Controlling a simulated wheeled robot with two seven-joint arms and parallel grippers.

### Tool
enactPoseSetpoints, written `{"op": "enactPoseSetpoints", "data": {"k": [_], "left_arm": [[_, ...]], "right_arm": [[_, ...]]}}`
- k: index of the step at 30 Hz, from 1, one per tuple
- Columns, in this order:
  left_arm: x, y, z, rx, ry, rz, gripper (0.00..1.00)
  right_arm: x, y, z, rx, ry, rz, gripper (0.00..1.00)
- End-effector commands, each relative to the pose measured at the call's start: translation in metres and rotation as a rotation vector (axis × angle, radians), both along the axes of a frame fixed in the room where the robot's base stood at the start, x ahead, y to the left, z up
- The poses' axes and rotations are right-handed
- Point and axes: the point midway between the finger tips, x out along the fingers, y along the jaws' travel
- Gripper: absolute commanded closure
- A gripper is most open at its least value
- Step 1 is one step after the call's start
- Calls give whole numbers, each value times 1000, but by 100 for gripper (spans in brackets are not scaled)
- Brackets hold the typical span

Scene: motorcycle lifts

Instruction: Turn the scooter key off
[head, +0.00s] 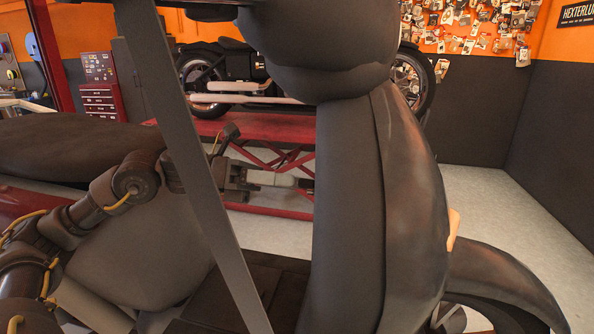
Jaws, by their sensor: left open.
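The dark scooter fills the near view, with its upright front body (345,220) in the middle and its seat (70,145) at the left. Its rounded head part (320,45) is above, cut off by the top edge. I cannot make out the key; it is hidden or too small to tell. My left gripper (303,182) reaches in from the left, over the gap between seat and front body. It is open, holds nothing visible, and its tips are close to the left edge of the front body. My right gripper is not in view.
A grey diagonal bar (195,165) crosses in front of my left arm. Behind, a motorcycle (235,75) stands on a red lift (265,127). The scooter's front fender (500,275) is at lower right. Pale floor (500,210) is clear at the right.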

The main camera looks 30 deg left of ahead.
Motion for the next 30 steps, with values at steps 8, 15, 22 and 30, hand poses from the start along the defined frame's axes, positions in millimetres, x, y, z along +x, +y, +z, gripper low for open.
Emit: {"op": "enactPoseSetpoints", "data": {"k": [8,15,22,30], "left_arm": [[6,-23,0,0,0,0,44],[6,-24,-1,0,0,1,44],[6,-24,-1,0,0,1,68],[7,-24,-1,-1,4,1,88]], "right_arm": [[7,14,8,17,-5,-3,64],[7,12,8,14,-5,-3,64],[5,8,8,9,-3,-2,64],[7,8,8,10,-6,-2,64]]}}
